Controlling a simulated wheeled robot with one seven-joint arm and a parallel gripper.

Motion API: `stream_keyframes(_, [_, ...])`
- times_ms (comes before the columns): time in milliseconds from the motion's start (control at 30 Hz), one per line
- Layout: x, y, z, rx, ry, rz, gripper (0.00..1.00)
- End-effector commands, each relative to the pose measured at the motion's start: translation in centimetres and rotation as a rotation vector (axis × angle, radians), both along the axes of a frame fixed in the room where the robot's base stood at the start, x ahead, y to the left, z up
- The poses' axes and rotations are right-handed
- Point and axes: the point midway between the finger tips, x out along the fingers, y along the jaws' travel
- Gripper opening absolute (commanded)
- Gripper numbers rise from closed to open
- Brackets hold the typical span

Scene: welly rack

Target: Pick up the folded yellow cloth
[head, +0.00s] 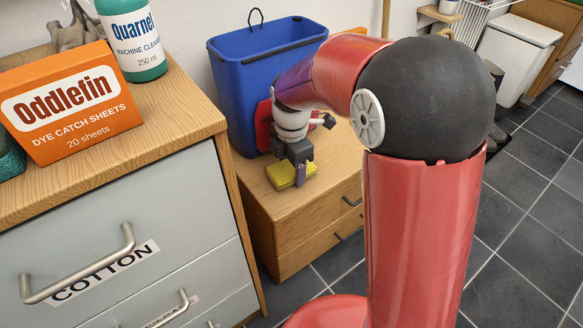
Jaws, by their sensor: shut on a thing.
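The folded yellow cloth (281,178) is on or just above the top of the low wooden drawer unit (315,213), in front of the blue bin; whether it touches the wood is hard to tell. My gripper (300,178) points down at the cloth, shut on it, with one purple-grey finger showing against its right part. The other finger is hidden. My red arm with its black joint fills the middle and right of the head view.
The blue bin (252,80) stands right behind my gripper. At left, a taller cabinet (130,215) carries an orange Oddlefin box (72,103), a green Quarnel bottle (133,40) and grey gloves (75,28). Dark tiled floor (530,195) is open at right.

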Motion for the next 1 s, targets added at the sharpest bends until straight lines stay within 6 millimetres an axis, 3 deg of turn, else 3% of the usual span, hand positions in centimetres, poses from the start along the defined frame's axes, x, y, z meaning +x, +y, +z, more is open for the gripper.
stream_keyframes(167, [0.0,0.0,0.9,0.001,-0.002,0.0,0.39])
stream_keyframes(333, [0.1,0.0,3.2,0.002,-0.004,-0.001,0.39])
stream_keyframes(800, [0.1,0.0,15.5,0.001,-0.005,0.0,0.39])
stream_keyframes(1000, [0.1,0.0,18.8,0.0,-0.001,-0.001,0.39])
